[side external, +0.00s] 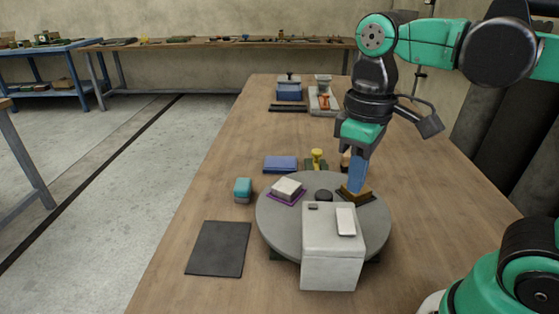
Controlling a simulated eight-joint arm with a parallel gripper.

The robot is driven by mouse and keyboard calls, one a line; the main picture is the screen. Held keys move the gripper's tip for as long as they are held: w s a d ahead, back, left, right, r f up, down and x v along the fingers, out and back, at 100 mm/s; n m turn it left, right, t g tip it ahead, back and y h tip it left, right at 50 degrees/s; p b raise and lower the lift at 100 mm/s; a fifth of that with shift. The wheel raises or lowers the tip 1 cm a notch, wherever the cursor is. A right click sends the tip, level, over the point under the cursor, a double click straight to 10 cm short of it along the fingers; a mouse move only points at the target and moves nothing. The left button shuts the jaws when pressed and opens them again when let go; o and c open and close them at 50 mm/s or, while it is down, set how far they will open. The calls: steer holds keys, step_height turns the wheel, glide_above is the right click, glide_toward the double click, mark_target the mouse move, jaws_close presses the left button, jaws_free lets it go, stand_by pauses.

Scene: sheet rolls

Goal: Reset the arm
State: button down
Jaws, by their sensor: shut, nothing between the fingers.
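My gripper (357,172) hangs from the dark wrist of my green and black arm, pointing down over the right rear part of a round grey turntable (270,222). Its blue fingers are shut, with nothing between them. The fingertips are just above or at a brown and yellow block (356,194) on the turntable; I cannot tell whether they touch it. The arm reaches in from the right side of the picture, bent at the elbow above the table.
A dark mat (219,248), a teal block (243,189) and a blue block (281,164) lie to the left. A yellow-knobbed piece (317,158) stands behind. The wooden table's middle (262,127) is clear.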

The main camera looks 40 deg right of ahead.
steer(key=w+f+m+t, duration=0.1)
steer(key=t, duration=0.1)
steer(key=w+d+f+t, duration=0.1)
steer(key=w+f+t, duration=0.1)
steer(key=w+d+f+m+t, duration=0.1)
steer(key=t, duration=0.1)
steer(key=shift+w+f+m, duration=0.3)
steer(key=shift+f, duration=0.05)
steer(key=shift+w+d+f+t, duration=0.1)
steer(key=shift+w+t, duration=0.25)
steer(key=shift+t, duration=0.25)
